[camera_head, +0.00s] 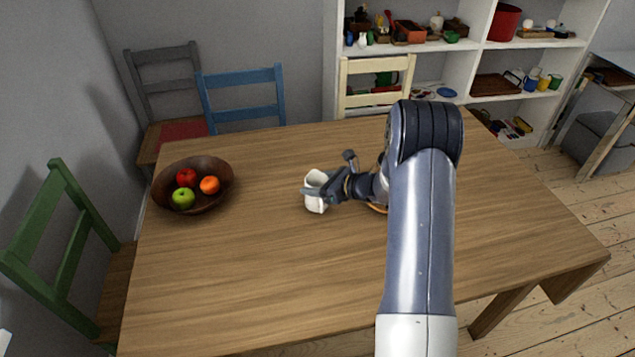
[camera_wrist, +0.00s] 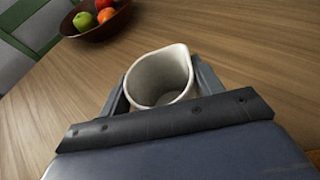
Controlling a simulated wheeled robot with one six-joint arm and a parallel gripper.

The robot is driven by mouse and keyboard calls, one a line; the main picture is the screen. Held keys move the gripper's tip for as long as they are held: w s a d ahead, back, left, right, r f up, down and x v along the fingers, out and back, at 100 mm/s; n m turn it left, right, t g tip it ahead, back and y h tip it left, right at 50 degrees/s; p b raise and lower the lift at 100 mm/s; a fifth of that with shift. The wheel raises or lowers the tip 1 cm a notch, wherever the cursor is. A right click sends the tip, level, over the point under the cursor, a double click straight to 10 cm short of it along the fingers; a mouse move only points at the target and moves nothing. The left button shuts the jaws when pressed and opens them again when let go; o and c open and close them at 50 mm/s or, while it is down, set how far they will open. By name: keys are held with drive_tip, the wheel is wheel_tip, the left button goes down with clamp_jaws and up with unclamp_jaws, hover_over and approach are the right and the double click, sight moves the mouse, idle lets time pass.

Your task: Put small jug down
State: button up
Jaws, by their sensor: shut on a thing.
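The small jug (camera_head: 315,191) is white, with a pouring lip at its rim. In the head view it is over the middle of the wooden table (camera_head: 240,260), roughly upright with a slight tilt. My gripper (camera_head: 322,190) is shut on it, with a finger on either side. In the wrist view the jug (camera_wrist: 158,77) sits between the two fingers and I look into its empty inside. I cannot tell whether its base touches the table top.
A brown bowl (camera_head: 160,196) with apples and an orange stands on the table's left side. Something round and orange-brown (camera_head: 377,208) is partly hidden behind my arm. Chairs in green (camera_head: 62,240), blue (camera_head: 245,115) and cream (camera_head: 376,98) stand around the table. The table's front is clear.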

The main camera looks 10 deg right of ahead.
drive_tip(key=shift+r, duration=0.1)
drive_tip(key=o, duration=1.1)
drive_tip(key=shift+f, duration=0.2)
drive_tip(key=shift+r, duration=0.25)
drive_tip(key=b+v, duration=0.1)
drive_tip(key=v, duration=1.1)
drive_tip(key=shift+f, duration=0.15)
drive_tip(key=shift+a, duration=0.1)
